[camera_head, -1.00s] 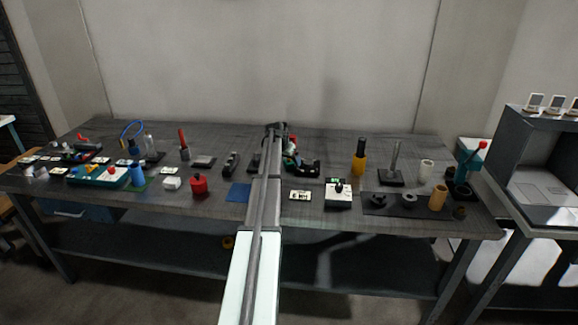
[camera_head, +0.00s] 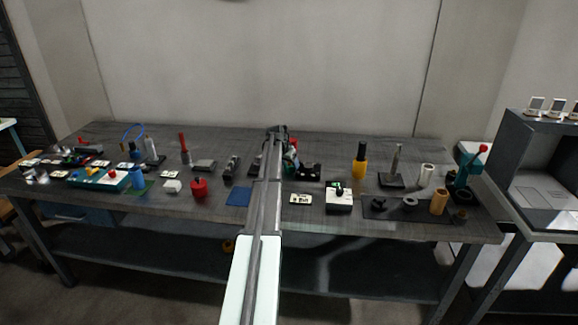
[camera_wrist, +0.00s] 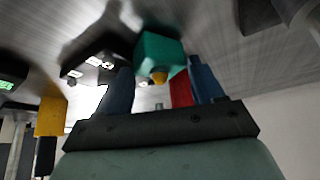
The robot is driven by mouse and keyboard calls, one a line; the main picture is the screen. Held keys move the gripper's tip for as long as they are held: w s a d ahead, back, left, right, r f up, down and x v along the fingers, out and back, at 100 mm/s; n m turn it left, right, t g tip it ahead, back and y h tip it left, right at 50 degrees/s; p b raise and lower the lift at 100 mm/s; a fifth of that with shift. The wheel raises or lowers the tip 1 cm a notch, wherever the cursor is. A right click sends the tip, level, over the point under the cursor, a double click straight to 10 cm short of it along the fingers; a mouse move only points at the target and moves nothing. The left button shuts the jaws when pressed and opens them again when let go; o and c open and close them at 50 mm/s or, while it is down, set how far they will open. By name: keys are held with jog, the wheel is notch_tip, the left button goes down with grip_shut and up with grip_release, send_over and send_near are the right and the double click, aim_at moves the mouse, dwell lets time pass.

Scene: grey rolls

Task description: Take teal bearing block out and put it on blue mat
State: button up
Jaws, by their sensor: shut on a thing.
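The teal bearing block (camera_wrist: 160,48) sits between the fingers of my gripper (camera_wrist: 160,78) in the wrist view, with a small yellow-orange round part on its near face. My gripper is shut on it. A red piece (camera_wrist: 181,88) shows beside the right finger. In the head view only a small teal patch (camera_head: 293,156) shows just right of my arm, and the fingers are mostly hidden. The blue mat (camera_head: 238,197) lies flat and bare near the table's front edge, left of my arm.
A black holder (camera_head: 310,170) stands right of my arm. A red canister (camera_head: 199,187) is left of the mat, and a white-and-black labelled piece (camera_head: 300,199) is to the right of my arm. A yellow-and-black tool (camera_head: 360,160) stands upright farther right.

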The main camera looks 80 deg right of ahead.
jog(key=w+a+r, duration=0.5)
jog(key=a+r, duration=0.3)
jog(key=a, duration=0.4)
jog(key=shift+w+a, duration=0.2)
jog(key=shift+a, duration=0.2)
jog(key=w+a+r+n, duration=0.15)
jog(key=w+a, duration=0.25)
jog(key=w, duration=1.1)
jog(key=s+a+m+g+y, duration=0.2)
jog(key=s+a+m, duration=0.15)
jog(key=m, duration=0.45)
jog(key=shift+n, duration=0.25)
notch_tip(320, 180, down, 9)
jog(key=shift+s+d+f, duration=0.1)
jog(key=shift+s, duration=0.05)
jog(key=o, duration=1.4)
jog(key=shift+f, duration=0.1)
